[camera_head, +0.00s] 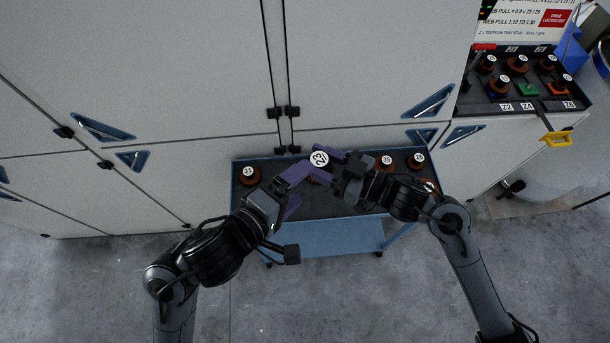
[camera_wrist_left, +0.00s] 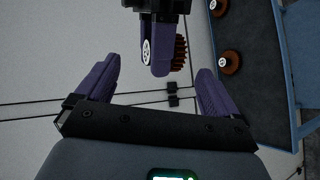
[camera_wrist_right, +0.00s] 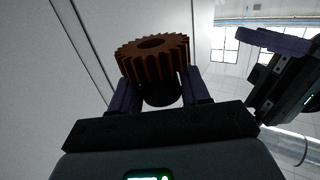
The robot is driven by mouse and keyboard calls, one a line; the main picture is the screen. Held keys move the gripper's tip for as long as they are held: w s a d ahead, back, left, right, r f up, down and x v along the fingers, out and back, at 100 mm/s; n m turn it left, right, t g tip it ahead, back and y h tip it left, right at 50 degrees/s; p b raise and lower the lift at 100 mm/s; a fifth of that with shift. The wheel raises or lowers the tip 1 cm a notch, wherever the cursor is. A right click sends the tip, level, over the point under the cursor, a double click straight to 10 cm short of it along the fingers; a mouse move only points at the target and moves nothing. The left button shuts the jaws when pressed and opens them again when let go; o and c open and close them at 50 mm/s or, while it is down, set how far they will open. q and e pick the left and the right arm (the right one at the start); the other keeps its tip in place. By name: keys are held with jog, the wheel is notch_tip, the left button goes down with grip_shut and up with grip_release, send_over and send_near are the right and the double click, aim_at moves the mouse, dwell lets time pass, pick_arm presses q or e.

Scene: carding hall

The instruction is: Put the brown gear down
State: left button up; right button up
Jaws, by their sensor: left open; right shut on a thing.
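The brown gear (camera_wrist_right: 155,62) is toothed, with a dark hub, and is pinched between the purple fingers of my right gripper (camera_wrist_right: 160,92) in the right wrist view. In the head view my right gripper (camera_head: 324,166) holds it above the blue trolley (camera_head: 322,236), with a white round label reading 23 facing up. In the left wrist view the gear's teeth (camera_wrist_left: 181,54) show beside a right finger. My left gripper (camera_head: 300,190) is open and empty, close beside the right one; its spread fingers also show in the left wrist view (camera_wrist_left: 155,88).
Labelled gears, 33 (camera_head: 249,175), 35 (camera_head: 386,162) and another (camera_head: 416,161), stand on the trolley's dark top. Several more pieces sit on a dark shelf (camera_head: 478,104) at upper right. White cabinet panels (camera_head: 170,60) stand behind. My arms hide part of the trolley top.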

aim_at(319, 165)
pick_arm(q)
jog(key=shift+x, duration=3.3)
jog(key=shift+d, duration=0.1)
jog(key=shift+r, duration=0.1)
jog(key=c, duration=0.7)
jog(key=shift+r, duration=0.15)
jog(key=c, duration=0.4)
pick_arm(e)
jog(key=shift+s+f, duration=0.1)
jog(key=shift+f, duration=0.05)
pick_arm(q)
jog(key=shift+c, duration=0.5)
pick_arm(e)
jog(key=o, duration=0.9)
jog(key=shift+a, duration=0.1)
pick_arm(q)
jog(key=shift+c, duration=1.4)
pick_arm(e)
jog(key=shift+o, duration=1.4)
